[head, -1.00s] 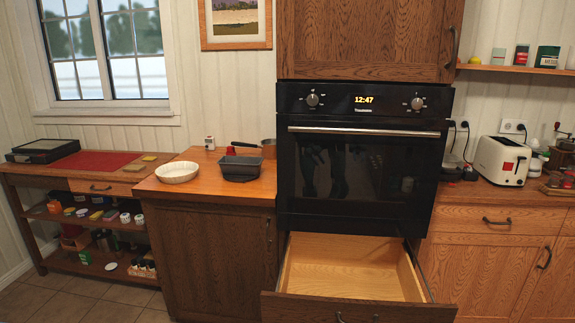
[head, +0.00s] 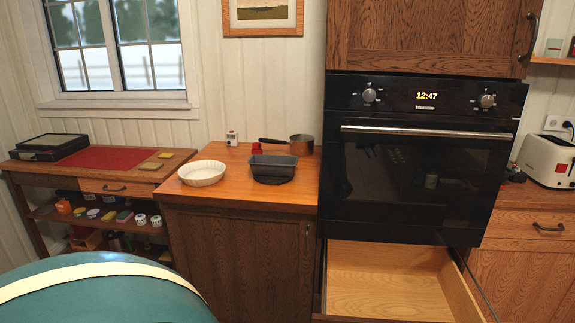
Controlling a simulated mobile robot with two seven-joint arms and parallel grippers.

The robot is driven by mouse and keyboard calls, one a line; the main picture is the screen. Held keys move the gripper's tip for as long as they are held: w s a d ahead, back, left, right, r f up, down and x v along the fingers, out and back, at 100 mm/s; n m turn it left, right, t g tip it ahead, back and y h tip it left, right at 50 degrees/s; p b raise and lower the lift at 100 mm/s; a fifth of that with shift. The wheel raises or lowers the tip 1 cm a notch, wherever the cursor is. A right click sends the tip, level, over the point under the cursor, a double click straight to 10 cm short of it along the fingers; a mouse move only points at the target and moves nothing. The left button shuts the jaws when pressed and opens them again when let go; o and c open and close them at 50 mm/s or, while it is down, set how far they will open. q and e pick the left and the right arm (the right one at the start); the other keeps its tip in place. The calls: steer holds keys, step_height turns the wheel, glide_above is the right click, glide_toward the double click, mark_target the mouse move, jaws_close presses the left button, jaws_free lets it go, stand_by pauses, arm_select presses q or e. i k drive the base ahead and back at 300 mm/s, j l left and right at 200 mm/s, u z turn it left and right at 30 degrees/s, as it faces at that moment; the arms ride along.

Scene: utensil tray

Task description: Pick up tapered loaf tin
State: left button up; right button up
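The tapered loaf tin (head: 272,170) is dark grey and stands upright on the wooden counter (head: 245,190), left of the oven. A white fluted dish (head: 202,173) sits to its left, and a saucepan (head: 301,145) stands behind it to the right. Nothing covers the tin. Neither of my grippers shows in the head view.
The empty drawer (head: 390,285) under the oven (head: 415,160) is pulled open and juts out right of the counter. A small red item (head: 257,148) and a small white box (head: 232,138) stand behind the tin. A rounded teal shape with a cream band fills the lower left.

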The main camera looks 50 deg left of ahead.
mark_target(272, 165)
steer(key=j+z, duration=0.2)
steer(key=j, duration=0.35)
steer(key=k+j+z, duration=0.2)
steer(key=j, duration=0.3)
steer(key=k+j, duration=0.1)
steer(key=j, duration=0.35)
steer(key=k+j+z, duration=0.1)
steer(key=j, duration=0.3)
steer(key=k+j, duration=0.1)
steer(key=j, duration=0.35)
steer(key=k+j, duration=0.15)
steer(key=j, duration=0.3)
steer(key=k+j+z, duration=0.1)
steer(key=j, duration=0.3)
